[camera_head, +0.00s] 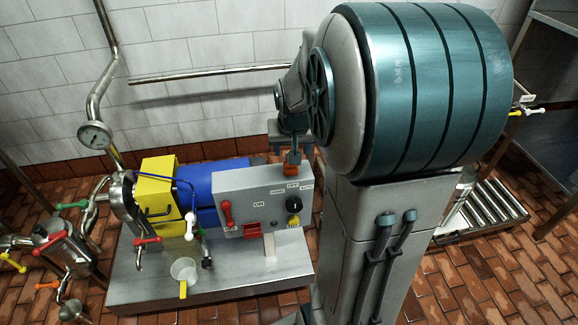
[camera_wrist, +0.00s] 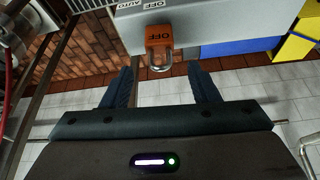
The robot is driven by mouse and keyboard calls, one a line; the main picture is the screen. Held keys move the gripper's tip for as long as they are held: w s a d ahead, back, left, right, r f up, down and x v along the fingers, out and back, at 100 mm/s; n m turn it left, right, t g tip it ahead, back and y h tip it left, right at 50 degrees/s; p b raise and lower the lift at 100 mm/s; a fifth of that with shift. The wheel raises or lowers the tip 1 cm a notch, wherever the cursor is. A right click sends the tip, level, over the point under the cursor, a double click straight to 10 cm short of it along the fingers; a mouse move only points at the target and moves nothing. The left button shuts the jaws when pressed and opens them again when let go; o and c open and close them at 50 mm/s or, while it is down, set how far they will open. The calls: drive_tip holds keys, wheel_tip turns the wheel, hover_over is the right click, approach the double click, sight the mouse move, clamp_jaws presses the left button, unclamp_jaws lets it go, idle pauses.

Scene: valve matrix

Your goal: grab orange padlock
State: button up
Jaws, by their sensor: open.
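The orange padlock (camera_wrist: 160,36) has "OFF" lettering on its body and a metal shackle, and sits at the edge of the grey control box (camera_wrist: 218,22) in the wrist view. My gripper (camera_wrist: 160,70) is open, with its two dark fingers apart to either side of the shackle's line. The padlock lies just beyond the fingertips, and nothing is between the fingers. In the head view the padlock (camera_head: 292,170) shows as a small orange patch at the top edge of the box, directly under my gripper (camera_head: 291,154). Whether they touch cannot be told.
The control box carries a red lever (camera_head: 226,212) and a black knob (camera_head: 294,205). A blue motor (camera_head: 212,180) and a yellow housing (camera_head: 158,185) stand behind and left. Pipes with coloured valves fill the left.

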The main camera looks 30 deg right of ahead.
sight(288, 170)
drive_tip(key=b+x, duration=0.1)
drive_tip(key=x, duration=0.3)
drive_tip(key=shift+w+d+f, duration=0.1)
drive_tip(key=shift+w+f, duration=0.05)
drive_tip(key=shift+f, duration=0.1)
drive_tip(key=shift+r, duration=0.1)
drive_tip(key=c, duration=1)
drive_tip(key=shift+o, duration=0.2)
